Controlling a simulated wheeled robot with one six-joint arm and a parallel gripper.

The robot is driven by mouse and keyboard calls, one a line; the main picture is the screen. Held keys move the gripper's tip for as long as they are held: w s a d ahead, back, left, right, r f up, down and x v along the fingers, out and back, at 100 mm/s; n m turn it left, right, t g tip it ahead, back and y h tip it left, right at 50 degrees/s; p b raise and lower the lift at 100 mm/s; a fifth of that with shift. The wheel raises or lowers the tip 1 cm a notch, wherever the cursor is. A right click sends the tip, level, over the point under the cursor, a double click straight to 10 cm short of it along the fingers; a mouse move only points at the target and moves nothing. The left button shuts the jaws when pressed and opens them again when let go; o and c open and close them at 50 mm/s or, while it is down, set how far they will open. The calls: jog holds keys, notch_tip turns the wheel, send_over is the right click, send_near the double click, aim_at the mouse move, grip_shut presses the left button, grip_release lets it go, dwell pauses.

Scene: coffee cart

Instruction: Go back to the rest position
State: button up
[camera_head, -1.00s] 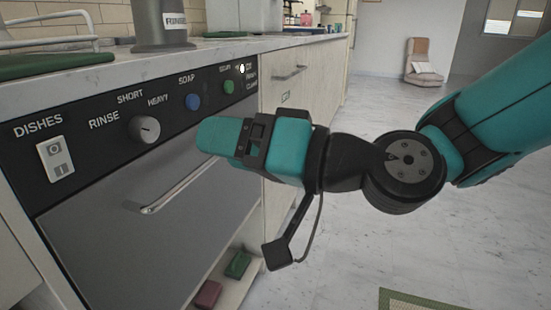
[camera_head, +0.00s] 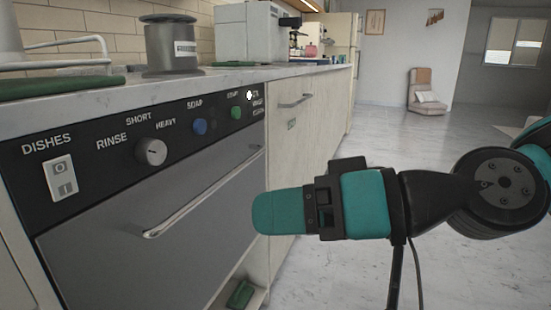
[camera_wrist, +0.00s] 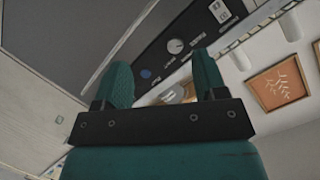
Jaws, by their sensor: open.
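My gripper (camera_head: 278,212) is in front of the dishwasher, toward its right side, and points left in the head view. The wrist view shows its two teal fingers (camera_wrist: 160,84) apart with nothing between them. The dishwasher's black panel (camera_head: 84,171) carries a rocker switch (camera_head: 60,177), a knob (camera_head: 151,152), a blue button (camera_head: 200,127) and a green button (camera_head: 236,113). Its grey door with a bar handle (camera_head: 205,190) is closed. In the wrist view the panel (camera_wrist: 160,54) and knob (camera_wrist: 175,46) show tilted beyond the fingers.
A grey canister (camera_head: 172,45), a wire rack (camera_head: 60,66) and a white machine (camera_head: 254,32) stand on the counter (camera_head: 110,92). A green block (camera_head: 240,294) lies on a low shelf. Floor (camera_head: 370,150) is open to the right; a chair (camera_head: 426,90) stands far back.

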jog(key=s+d+f+g+h+p, duration=0.2)
jog(key=s+d+f+h, duration=0.1)
jog(key=d+h, duration=0.25)
jog(key=s+d+f+g+h+p, duration=0.1)
jog(key=s+d+f+g+h, duration=0.2)
jog(key=d, duration=0.4)
notch_tip(320, 180, up, 38)
jog(key=h+p, duration=0.1)
jog(key=p, duration=3.6)
jog(key=shift+s+d+t+h+p, duration=0.15)
jog(key=shift+d+t+h+p, duration=0.15)
jog(key=shift+t+h+p, duration=0.1)
